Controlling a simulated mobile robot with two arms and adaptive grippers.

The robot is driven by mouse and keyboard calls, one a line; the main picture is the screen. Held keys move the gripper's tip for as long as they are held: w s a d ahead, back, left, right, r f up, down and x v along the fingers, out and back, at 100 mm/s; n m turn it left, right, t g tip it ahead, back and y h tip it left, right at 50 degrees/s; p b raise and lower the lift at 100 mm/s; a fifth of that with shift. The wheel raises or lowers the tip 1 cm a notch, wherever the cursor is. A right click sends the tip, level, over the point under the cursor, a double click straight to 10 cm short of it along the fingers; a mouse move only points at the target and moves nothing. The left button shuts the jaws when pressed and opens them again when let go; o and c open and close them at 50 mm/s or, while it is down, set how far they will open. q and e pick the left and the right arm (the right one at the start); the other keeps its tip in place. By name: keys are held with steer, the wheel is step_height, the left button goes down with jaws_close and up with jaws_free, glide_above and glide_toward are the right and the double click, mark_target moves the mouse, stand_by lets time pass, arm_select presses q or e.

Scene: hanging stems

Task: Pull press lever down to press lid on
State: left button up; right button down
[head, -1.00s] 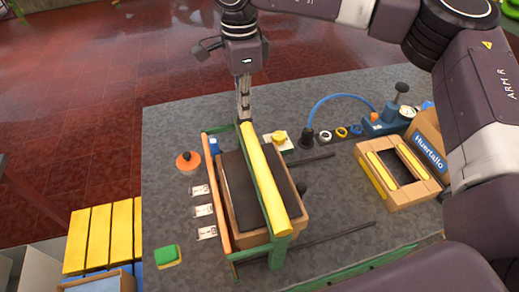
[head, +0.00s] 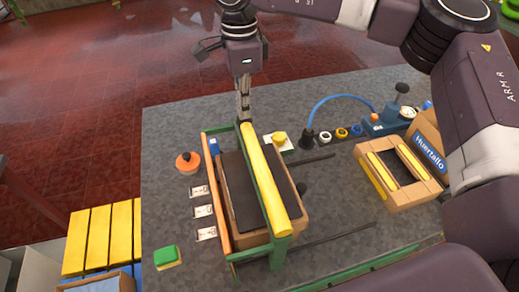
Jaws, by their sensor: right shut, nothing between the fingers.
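A thick yellow bar (head: 266,180) on a green frame spans the box from far to near; it looks like the press lever. Under it is a brown cardboard box (head: 291,211) with a dark lid (head: 240,200) lying over its top. I cannot tell whether the lid is fully seated. My right gripper (head: 244,118) points down at the far end of the yellow bar, with its fingers shut and empty. Whether the fingertips touch the bar or the frame is hard to tell. My left gripper is not in view.
An orange bar (head: 216,193) runs along the box's left side. An orange knob (head: 187,161), several label cards and a green block (head: 166,257) lie left of it. A wooden frame with yellow bars (head: 397,173) and a Huertallo box (head: 430,145) stand right. Dark rails cross the grey table.

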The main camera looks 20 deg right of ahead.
steer(key=shift+f+b, duration=0.3)
steer(key=shift+b, duration=0.05)
stand_by(1.0)
steer(key=shift+s+f+b, duration=0.1)
steer(key=shift+f+b, duration=0.2)
steer(key=shift+f, duration=0.1)
stand_by(1.6)
steer(key=shift+r+p, duration=0.8)
steer(key=shift+r, duration=0.45)
steer(key=shift+r+p, duration=1.7)
steer(key=shift+r, duration=1.2)
